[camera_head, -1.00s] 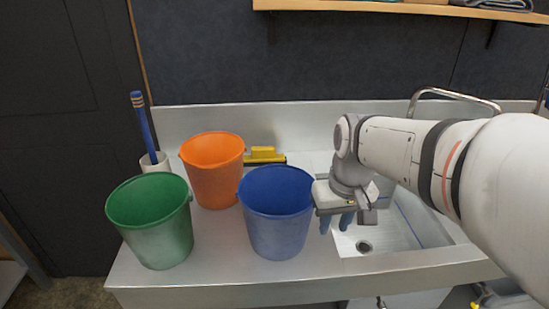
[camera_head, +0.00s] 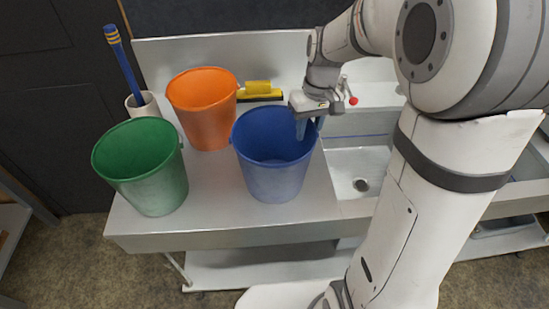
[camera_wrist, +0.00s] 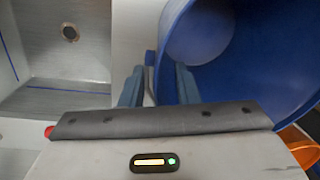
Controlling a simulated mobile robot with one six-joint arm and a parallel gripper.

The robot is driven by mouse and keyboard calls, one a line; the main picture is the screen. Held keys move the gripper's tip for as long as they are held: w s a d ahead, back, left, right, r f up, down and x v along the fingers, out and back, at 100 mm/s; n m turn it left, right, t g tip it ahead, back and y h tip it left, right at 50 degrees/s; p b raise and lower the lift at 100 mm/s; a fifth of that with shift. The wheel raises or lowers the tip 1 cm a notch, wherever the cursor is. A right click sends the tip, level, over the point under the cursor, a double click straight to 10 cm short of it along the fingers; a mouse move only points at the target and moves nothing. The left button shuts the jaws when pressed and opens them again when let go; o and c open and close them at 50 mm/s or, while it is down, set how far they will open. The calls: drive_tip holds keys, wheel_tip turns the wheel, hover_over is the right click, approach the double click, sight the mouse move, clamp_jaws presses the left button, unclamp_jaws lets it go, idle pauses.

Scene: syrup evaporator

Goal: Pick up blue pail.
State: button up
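The blue pail (camera_head: 272,165) stands upright on the steel counter, between the orange pail and the sink. My gripper (camera_head: 311,126) is over its right rim, pointing down. In the head view one finger is inside the pail and the other is at or just outside the rim. In the wrist view the pail (camera_wrist: 240,60) fills the upper right, and its rim runs between the two blue fingers of my gripper (camera_wrist: 158,75). The fingers are apart, with a gap around the wall. The fingertips' contact with the wall cannot be made out.
A green pail (camera_head: 150,180) and an orange pail (camera_head: 205,125) stand to the left. A yellow-and-black squeegee (camera_head: 260,90) lies behind the blue pail. A white cup (camera_head: 143,105) holds a blue-handled tool (camera_head: 122,62). The sink (camera_head: 358,165) is to the right.

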drive_tip(key=shift+s+f, duration=0.15)
drive_tip(key=shift+f, duration=0.4)
clamp_jaws()
idle(1.0)
